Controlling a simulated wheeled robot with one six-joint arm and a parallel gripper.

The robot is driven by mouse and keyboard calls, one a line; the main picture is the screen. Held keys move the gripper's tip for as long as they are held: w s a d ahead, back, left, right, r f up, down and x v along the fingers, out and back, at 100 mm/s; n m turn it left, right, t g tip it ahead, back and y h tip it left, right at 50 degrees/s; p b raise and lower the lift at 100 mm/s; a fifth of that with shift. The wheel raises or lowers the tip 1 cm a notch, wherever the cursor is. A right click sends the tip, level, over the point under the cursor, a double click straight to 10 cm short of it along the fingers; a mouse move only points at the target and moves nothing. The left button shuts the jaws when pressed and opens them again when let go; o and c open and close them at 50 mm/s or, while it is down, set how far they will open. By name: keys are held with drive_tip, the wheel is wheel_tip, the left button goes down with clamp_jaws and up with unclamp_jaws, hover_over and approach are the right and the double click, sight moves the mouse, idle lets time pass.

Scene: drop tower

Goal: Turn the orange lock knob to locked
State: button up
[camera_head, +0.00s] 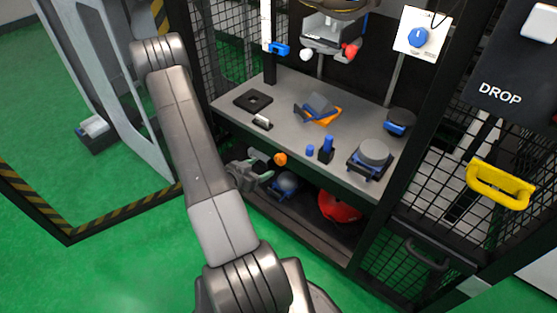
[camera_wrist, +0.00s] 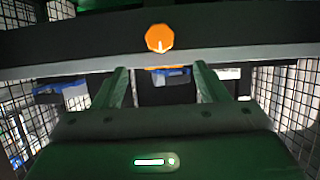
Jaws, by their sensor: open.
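The orange lock knob (camera_wrist: 159,38) is on the dark front edge of the bench in the wrist view, just above the gap between my fingertips. A small pale mark shows on its lower half. In the camera_head view the orange knob (camera_head: 280,159) is on the bench's front edge, close to my gripper (camera_head: 262,172). In the wrist view my gripper (camera_wrist: 161,72) has its two green-lit fingers spread, with nothing held between them. The fingers look apart from the knob. Any lock labels are too small to read.
The grey bench top (camera_head: 285,98) holds a black square part (camera_head: 253,100), blue parts and a grey round weight (camera_head: 374,153). A red ball (camera_head: 338,206) lies on the lower shelf. A yellow handle (camera_head: 498,185) is on the right door. Mesh walls flank the bench.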

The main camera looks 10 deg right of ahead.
sight(278, 160)
drive_tip(key=b+x, duration=0.1)
drive_tip(key=x, duration=1)
drive_tip(key=shift+f+b, duration=0.15)
drive_tip(key=shift+b, duration=0.2)
drive_tip(key=c, duration=1)
